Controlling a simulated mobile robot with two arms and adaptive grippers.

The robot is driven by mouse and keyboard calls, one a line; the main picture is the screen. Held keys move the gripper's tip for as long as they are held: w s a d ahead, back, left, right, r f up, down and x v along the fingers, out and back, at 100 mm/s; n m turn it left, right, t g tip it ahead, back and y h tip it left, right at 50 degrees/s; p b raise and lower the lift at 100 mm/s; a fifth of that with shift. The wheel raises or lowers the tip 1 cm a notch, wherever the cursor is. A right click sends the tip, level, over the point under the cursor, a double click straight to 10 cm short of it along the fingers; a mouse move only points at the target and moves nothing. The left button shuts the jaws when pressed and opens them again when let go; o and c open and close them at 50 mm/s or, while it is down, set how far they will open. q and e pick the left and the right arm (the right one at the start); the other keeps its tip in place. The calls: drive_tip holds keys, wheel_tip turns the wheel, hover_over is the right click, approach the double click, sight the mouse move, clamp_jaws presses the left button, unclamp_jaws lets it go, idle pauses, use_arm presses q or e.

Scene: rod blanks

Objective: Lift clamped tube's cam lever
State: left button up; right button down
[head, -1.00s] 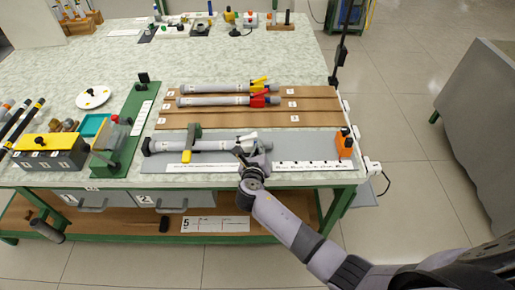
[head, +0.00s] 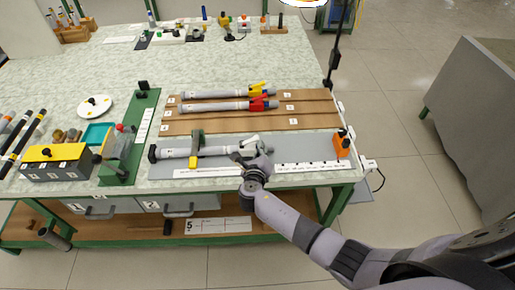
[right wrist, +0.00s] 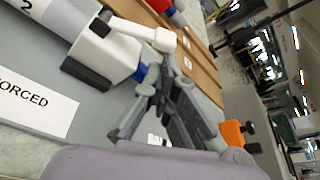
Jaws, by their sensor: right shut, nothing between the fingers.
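The clamped grey tube (head: 220,148) lies on the grey mat at the table's front, with a green post and yellow part (head: 195,148) across it. In the right wrist view the tube (right wrist: 52,14) bears a "2". At its right end is a white collar (right wrist: 108,55) with a white cam lever (right wrist: 146,32), also seen in the head view (head: 249,141). The lever lies along the tube, its tip tilted slightly up. My right gripper (head: 240,157) is shut and empty beside the collar; its fingers (right wrist: 160,80) are close to the lever's tip. Contact cannot be told.
Two more tubes, with a yellow lever (head: 257,87) and a red lever (head: 260,103), lie on the brown board (head: 210,124) behind. An orange block (head: 341,145) stands at the mat's right end. A green fixture (head: 122,160) and grey box (head: 55,167) are left.

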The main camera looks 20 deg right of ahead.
sight(251, 141)
drive_tip(key=r+n+p, duration=0.1)
drive_tip(key=a+r+n+p, duration=0.1)
drive_tip(key=shift+w+r+h+p, duration=0.15)
drive_tip(key=shift+h+p, duration=0.15)
drive_tip(key=shift+h, duration=0.1)
drive_tip(key=shift+a+r+n+h+p, duration=0.1)
drive_tip(key=shift+r+n+h+p, duration=0.25)
drive_tip(key=shift+n+p, duration=0.25)
drive_tip(key=shift+w+a+r+n+h+p, duration=0.15)
drive_tip(key=shift+n+h, duration=0.1)
drive_tip(key=shift+n, duration=0.15)
drive_tip(key=shift+a+r+n+h+p, duration=0.1)
drive_tip(key=shift+r+n+h+p, duration=0.1)
drive_tip(key=shift+n, duration=0.2)
drive_tip(key=shift+w+a+r+n+t+h+p, duration=0.15)
drive_tip(key=shift+a+r+n+t+h+p, duration=0.25)
drive_tip(key=shift+a+n, duration=0.5)
drive_tip(key=shift+d, duration=0.2)
